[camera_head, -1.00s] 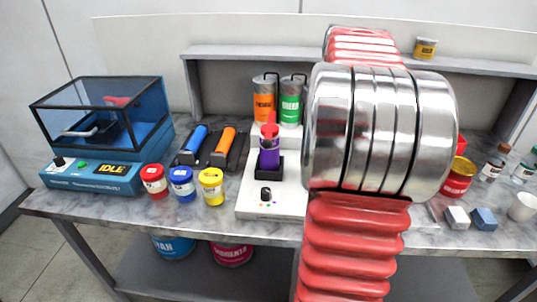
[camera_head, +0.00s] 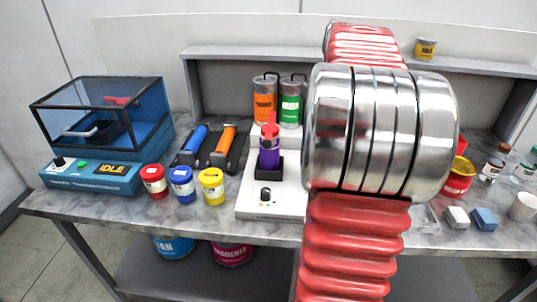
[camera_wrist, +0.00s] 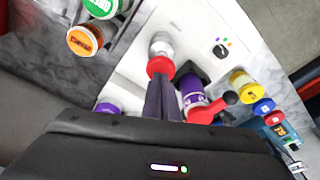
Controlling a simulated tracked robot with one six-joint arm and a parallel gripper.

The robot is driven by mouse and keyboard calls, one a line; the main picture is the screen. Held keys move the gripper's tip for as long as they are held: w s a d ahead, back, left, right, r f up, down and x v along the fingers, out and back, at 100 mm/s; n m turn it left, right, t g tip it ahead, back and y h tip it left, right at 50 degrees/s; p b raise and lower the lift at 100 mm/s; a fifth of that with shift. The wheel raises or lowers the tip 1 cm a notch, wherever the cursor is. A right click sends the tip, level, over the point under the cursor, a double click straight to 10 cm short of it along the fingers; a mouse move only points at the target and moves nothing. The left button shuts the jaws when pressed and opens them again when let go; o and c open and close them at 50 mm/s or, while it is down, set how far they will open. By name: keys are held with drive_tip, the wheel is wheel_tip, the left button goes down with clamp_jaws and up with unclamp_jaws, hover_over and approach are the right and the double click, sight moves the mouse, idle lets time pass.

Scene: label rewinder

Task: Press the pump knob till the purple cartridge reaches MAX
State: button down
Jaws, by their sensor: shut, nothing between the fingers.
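The purple cartridge (camera_head: 269,156) stands upright in a black holder on the white pump base (camera_head: 257,203), with a red cap on top. Purple fills most of its visible body; I cannot make out a MAX mark. It also shows in the wrist view (camera_wrist: 191,90), right of my fingers. The pump knob (camera_wrist: 160,67) is red on a silver stem, seen only in the wrist view. My gripper (camera_wrist: 163,84) is shut and empty, its fingertips at the knob's near edge; I cannot tell if they touch. My arm hides the knob and gripper in the head view.
Orange (camera_head: 264,100) and green (camera_head: 289,103) canisters stand behind the base. Red, blue and yellow (camera_head: 212,187) jars and a roller tray (camera_head: 210,148) are to the left. A blue machine (camera_head: 110,130) reads IDLE. Small blocks and a cup (camera_head: 522,207) sit at right.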

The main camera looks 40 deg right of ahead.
wheel_tip(320, 180, up, 6)
idle(1.0)
idle(0.5)
drive_tip(key=f+m, duration=0.1)
drive_tip(key=f, duration=0.1)
drive_tip(key=shift+d+f+m, duration=0.35)
drive_tip(key=shift+d+m, duration=0.05)
drive_tip(key=shift+s+a+f+m, duration=0.25)
drive_tip(key=shift+a+f+m, duration=0.15)
drive_tip(key=shift+a+f, duration=0.6)
drive_tip(key=s+a+f+n+t, duration=0.1)
drive_tip(key=s+a+f+n, duration=0.1)
drive_tip(key=a, duration=1.1)
drive_tip(key=s+a+f+n+t, duration=0.1)
drive_tip(key=s+a+f+n, duration=0.1)
drive_tip(key=a, duration=1.2)
drive_tip(key=s+a+f+n+t, duration=0.1)
drive_tip(key=s+a+f+n, duration=0.1)
drive_tip(key=a, duration=1.2)
drive_tip(key=shift+s+a+f+t+y, duration=0.2)
drive_tip(key=shift+f+t+y, duration=0.15)
drive_tip(key=shift+f, duration=0.2)
